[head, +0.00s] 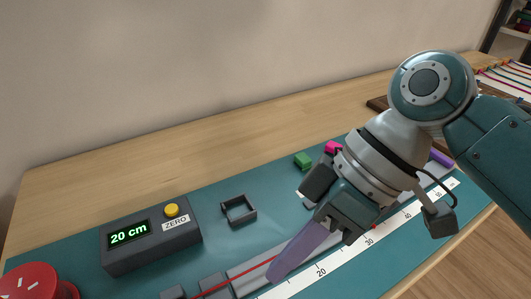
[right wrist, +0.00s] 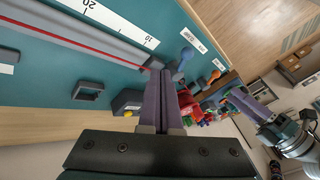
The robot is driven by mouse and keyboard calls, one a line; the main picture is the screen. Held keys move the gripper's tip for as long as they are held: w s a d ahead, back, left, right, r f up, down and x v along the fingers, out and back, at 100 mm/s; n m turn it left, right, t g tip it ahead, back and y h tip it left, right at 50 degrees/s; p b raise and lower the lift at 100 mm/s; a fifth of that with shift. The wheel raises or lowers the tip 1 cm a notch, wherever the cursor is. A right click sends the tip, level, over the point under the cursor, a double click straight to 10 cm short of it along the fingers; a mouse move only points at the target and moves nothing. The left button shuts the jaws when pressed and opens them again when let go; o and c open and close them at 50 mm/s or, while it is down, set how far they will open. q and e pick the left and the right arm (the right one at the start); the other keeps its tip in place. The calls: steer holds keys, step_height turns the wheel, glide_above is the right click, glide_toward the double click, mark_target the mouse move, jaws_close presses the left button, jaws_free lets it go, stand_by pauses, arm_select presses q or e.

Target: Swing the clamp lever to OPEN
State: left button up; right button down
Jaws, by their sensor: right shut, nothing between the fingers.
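In the right wrist view a blue lever (right wrist: 183,62) stands by a dark block (right wrist: 154,63) at the end of the rail, beside a white label (right wrist: 194,41) too small to read surely. I cannot tell its exact setting. My right gripper (right wrist: 160,76) is shut and empty, its purple fingertips close to the block and lever; whether they touch is unclear. In the head view the right gripper (head: 281,267) points down over the rail, and the lever is out of frame.
A red cord (head: 215,288) runs along the grey rail beside a white ruler (head: 330,262). A display box (head: 150,245) reads 20 cm. A square frame (head: 239,211), green block (head: 303,160) and red round part (head: 38,283) are around. An orange lever (right wrist: 214,76) stands near the blue one.

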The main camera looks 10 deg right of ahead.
arm_select(q)
steer(key=shift+a+f+b, duration=0.1)
steer(key=shift+f+b, duration=0.55)
steer(key=shift+f, duration=0.2)
arm_select(e)
steer(key=x, duration=0.6)
arm_select(q)
steer(key=shift+r+p, duration=0.55)
arm_select(e)
steer(key=shift+s+a+r, duration=0.1)
steer(key=shift+s+a, duration=0.6)
steer(key=shift+s, duration=0.3)
arm_select(q)
steer(key=shift+r, duration=0.1)
arm_select(e)
steer(key=shift+s+a+f, duration=0.2)
steer(key=shift+s+a, duration=0.2)
steer(key=shift+s, duration=0.05)
arm_select(q)
steer(key=shift+r, duration=0.1)
arm_select(e)
steer(key=shift+d, duration=0.1)
